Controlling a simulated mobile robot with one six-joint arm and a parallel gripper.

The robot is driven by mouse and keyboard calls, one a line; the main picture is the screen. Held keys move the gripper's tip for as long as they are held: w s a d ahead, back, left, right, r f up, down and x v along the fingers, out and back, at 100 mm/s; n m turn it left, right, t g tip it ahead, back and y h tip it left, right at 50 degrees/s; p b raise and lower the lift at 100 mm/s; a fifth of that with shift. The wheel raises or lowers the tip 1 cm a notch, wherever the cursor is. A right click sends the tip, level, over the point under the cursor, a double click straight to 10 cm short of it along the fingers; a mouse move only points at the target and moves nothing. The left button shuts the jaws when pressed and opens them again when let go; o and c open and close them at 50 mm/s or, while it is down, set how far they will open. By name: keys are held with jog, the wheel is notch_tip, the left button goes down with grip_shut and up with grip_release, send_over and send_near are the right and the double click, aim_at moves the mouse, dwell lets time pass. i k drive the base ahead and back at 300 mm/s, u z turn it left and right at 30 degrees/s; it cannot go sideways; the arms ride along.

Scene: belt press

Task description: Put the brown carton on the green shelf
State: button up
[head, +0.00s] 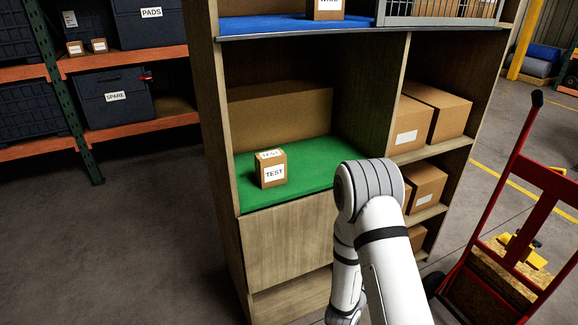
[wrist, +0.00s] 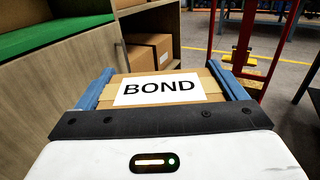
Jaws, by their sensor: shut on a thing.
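The green shelf (head: 310,168) is a compartment with a green mat in the wooden cabinet in the head view. It also shows at the upper left of the wrist view (wrist: 45,36). In the wrist view a brown carton (wrist: 205,99) labelled BOND sits between the two blue fingers of my gripper (wrist: 165,88), which is shut on it. The carton is in front of and below the green shelf, off to its right. In the head view my gripper and the carton are hidden from sight.
A small brown box labelled TEST (head: 273,170) stands on the green shelf, left of its middle. The mat around it is clear. Wooden walls bound the compartment. A blue shelf (head: 290,24) lies above. A red hand truck (head: 528,205) stands at the right.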

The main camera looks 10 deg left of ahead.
aim_at(330, 165)
jog(key=i, duration=1)
jog(key=u, duration=0.05)
